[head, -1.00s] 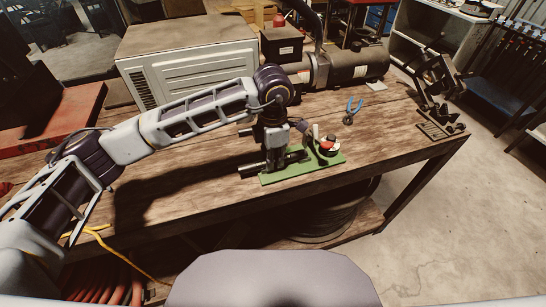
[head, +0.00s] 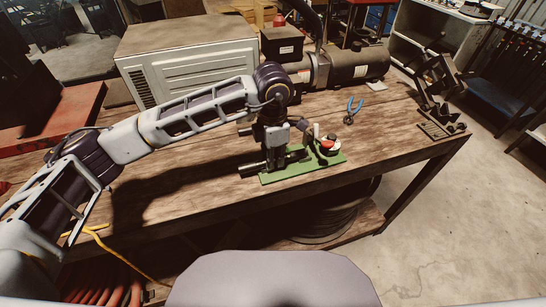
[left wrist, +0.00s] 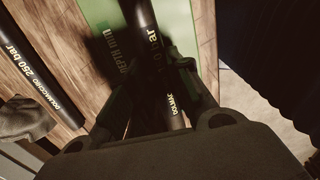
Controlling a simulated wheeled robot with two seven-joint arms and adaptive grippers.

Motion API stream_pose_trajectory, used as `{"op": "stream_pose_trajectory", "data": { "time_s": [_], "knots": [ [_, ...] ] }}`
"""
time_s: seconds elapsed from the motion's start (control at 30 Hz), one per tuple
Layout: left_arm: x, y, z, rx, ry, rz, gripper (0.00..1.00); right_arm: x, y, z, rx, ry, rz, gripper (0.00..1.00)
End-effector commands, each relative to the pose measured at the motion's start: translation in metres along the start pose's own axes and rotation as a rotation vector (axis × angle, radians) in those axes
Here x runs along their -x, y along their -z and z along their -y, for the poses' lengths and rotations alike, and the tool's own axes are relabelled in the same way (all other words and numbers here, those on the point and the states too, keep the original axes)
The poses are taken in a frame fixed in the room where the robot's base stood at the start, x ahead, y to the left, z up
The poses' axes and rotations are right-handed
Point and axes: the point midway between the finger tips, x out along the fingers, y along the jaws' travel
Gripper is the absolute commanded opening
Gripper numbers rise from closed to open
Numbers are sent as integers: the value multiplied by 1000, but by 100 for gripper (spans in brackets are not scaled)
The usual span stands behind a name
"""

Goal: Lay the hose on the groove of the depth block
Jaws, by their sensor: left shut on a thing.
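The green depth block (head: 302,172) lies near the front edge of the wooden bench. In the left wrist view it (left wrist: 185,25) carries white "DEPTH mm" lettering. My left gripper (head: 280,156) points down over the block's left part. In the left wrist view the gripper (left wrist: 155,85) is shut on a black hose (left wrist: 145,18) with pale lettering, lying over the green. Whether the hose touches the groove is hidden by the fingers and shadow. A second black hose length (left wrist: 32,65) shows over the wood at left. My right gripper is not in view.
A red-topped black item (head: 328,146) and a white upright piece (head: 316,130) stand at the block's right. Blue-handled pliers (head: 352,110) lie behind. A motor (head: 355,65) and a pale metal box (head: 190,55) fill the back. The bench's right part is mostly clear.

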Motion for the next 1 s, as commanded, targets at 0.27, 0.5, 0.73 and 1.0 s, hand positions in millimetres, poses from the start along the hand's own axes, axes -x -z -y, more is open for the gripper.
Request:
{"op": "stream_pose_trajectory", "data": {
  "time_s": [0.27,0.5,0.73,1.0],
  "knots": [
    [-10,3,3,0,13,-14,0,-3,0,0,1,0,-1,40],
    [-10,3,3,1,13,-14,35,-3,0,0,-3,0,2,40],
    [-9,3,3,0,11,-14,46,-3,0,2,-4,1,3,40],
    [-6,2,2,-1,7,-10,46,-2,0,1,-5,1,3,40]
  ]
}}
